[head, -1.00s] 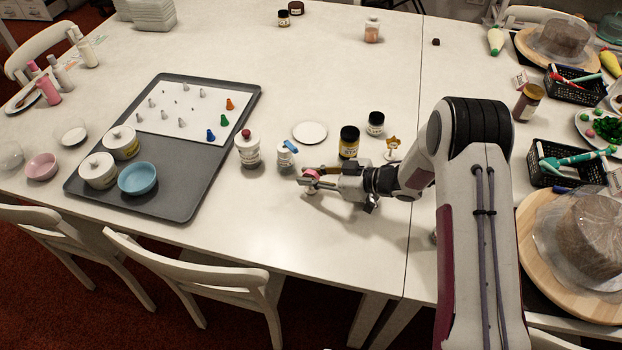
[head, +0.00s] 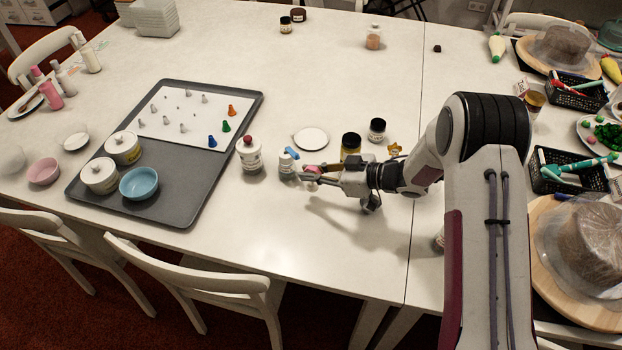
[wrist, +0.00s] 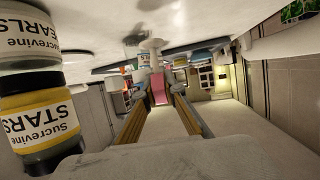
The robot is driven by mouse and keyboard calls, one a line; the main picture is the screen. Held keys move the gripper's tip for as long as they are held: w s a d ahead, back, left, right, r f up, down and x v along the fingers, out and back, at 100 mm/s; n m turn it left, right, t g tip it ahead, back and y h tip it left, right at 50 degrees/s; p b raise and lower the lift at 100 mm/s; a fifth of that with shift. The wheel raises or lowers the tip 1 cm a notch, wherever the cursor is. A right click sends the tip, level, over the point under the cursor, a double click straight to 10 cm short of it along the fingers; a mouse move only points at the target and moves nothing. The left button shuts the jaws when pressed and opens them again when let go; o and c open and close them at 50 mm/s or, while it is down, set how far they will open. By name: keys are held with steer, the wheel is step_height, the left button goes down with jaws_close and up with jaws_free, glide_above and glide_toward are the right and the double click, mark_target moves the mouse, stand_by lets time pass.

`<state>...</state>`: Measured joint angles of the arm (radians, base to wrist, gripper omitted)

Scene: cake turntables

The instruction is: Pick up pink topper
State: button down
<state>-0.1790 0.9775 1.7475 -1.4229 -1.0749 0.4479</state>
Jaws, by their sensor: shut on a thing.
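The pink topper (head: 312,170) is between the fingers of my gripper (head: 310,175), which is shut on it, just right of the small white bottle with a blue cap (head: 288,161). In the wrist view the pink topper (wrist: 158,88) shows between the two yellowish finger pads of my gripper (wrist: 158,95). In the head view the fingers hide part of it. The gripper's shadow lies on the table apart from it, so the topper appears held above the surface.
A red-topped white jar (head: 249,155) stands left of the gripper. Behind it are a white saucer (head: 311,139), a yellow-labelled jar (head: 350,146) and a dark-lidded jar (head: 377,130). A grey tray (head: 185,205) lies left. The table in front is clear.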

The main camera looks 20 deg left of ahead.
steer(key=shift+r, duration=3)
